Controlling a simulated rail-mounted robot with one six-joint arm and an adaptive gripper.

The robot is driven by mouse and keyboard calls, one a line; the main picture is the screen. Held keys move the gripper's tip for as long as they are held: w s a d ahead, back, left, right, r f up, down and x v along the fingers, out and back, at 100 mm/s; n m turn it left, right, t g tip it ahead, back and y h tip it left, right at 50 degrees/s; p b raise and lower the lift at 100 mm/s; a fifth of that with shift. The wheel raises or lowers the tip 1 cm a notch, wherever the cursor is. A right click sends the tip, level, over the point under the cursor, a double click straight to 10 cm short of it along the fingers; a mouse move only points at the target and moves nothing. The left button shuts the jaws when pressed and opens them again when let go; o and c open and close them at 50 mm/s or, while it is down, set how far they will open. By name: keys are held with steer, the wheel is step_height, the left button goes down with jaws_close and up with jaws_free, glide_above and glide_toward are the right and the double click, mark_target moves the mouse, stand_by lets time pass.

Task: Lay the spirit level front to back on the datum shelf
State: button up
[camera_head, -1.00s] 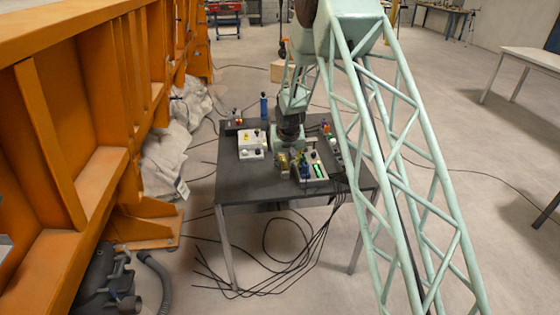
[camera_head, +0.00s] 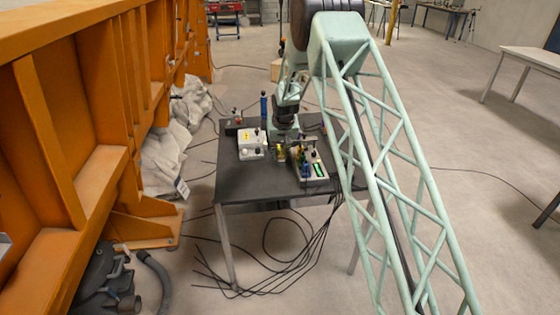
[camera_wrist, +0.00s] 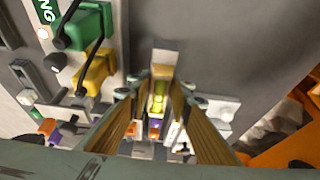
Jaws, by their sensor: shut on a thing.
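My gripper (camera_wrist: 159,88) is shut on the spirit level (camera_wrist: 158,98), a narrow pale bar with a yellow-green vial, seen between the two fingers in the wrist view. The bar's pale end points toward the top of that picture, and its lower part is partly hidden by the fingers. In the head view my gripper (camera_head: 282,138) hangs over the dark table, between the white box and the grey tray; the level is too small to make out there. I cannot surely tell the datum shelf from the other fixtures.
The dark table (camera_head: 245,185) has clear room at its front left. A white box (camera_head: 250,140) stands left of my gripper, and a blue cylinder (camera_head: 264,106) behind it. A grey tray (camera_head: 318,170) with upright parts stands at the right. An orange frame (camera_head: 50,150) borders the left.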

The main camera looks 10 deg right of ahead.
steer(key=shift+f, duration=0.1)
steer(key=shift+f+b, duration=0.35)
steer(key=shift+f, duration=1.3)
steer(key=shift+f, duration=0.1)
steer(key=o, duration=0.9)
steer(key=shift+o, duration=0.2)
steer(key=shift+p+v, duration=0.75)
steer(key=shift+v, duration=5.35)
steer(key=shift+w, duration=0.1)
